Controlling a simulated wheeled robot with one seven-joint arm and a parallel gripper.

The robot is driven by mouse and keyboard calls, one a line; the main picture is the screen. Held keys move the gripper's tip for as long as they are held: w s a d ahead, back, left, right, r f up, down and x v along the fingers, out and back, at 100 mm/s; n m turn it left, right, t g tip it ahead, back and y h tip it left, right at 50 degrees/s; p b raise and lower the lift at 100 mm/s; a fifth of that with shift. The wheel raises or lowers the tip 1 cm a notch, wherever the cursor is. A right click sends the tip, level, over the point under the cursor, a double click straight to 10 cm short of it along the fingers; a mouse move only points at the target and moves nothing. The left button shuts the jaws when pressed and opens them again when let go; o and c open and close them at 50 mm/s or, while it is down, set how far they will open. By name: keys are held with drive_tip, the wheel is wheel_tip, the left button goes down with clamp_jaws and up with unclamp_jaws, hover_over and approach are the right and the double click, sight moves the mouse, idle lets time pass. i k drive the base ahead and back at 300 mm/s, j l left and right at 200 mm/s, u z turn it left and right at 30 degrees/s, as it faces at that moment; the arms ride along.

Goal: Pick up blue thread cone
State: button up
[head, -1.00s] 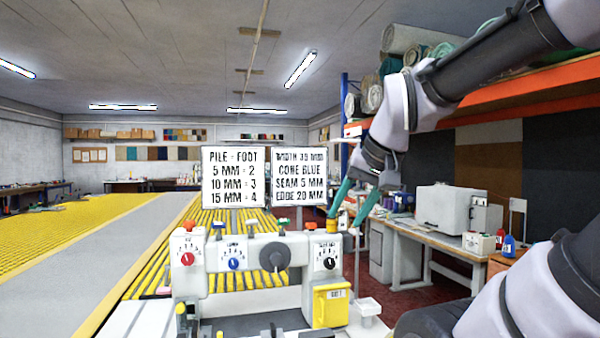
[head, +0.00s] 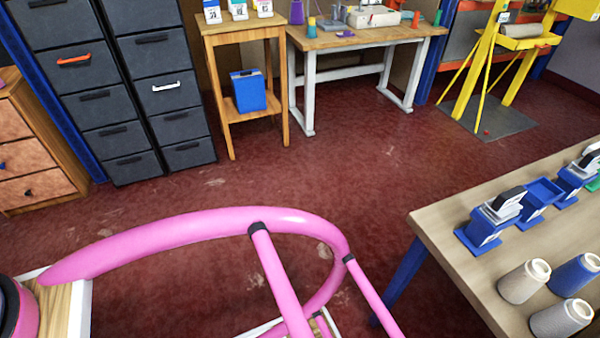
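A blue thread cone (head: 574,275) lies or leans on the wooden table (head: 440,240) at the right in the head view, close to the picture's right edge. It sits between two grey-beige cones, one to its left (head: 524,281) and one in front (head: 561,318). My gripper is not in this view, so I cannot tell whether it is open or shut or how far it is from the cone.
Blue devices (head: 490,222) stand behind the cones. A pink tubular frame (head: 200,230) fills the lower foreground, left of the table. Dark drawer cabinets (head: 150,80), a small wooden stand (head: 240,85) and a workbench (head: 350,40) line the back. Red floor (head: 350,150) between is clear.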

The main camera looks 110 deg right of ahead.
sight(568, 279)
drive_tip(key=u, duration=0.45)
drive_tip(key=l+u, duration=0.1)
drive_tip(key=u, duration=0.4)
drive_tip(key=l+u, duration=0.1)
drive_tip(key=u, duration=0.35)
drive_tip(key=l+u, duration=0.1)
drive_tip(key=u, duration=3.1)
drive_tip(key=i+u, duration=0.15)
drive_tip(key=u, duration=0.3)
drive_tip(key=l+u, duration=0.1)
drive_tip(key=u, duration=0.4)
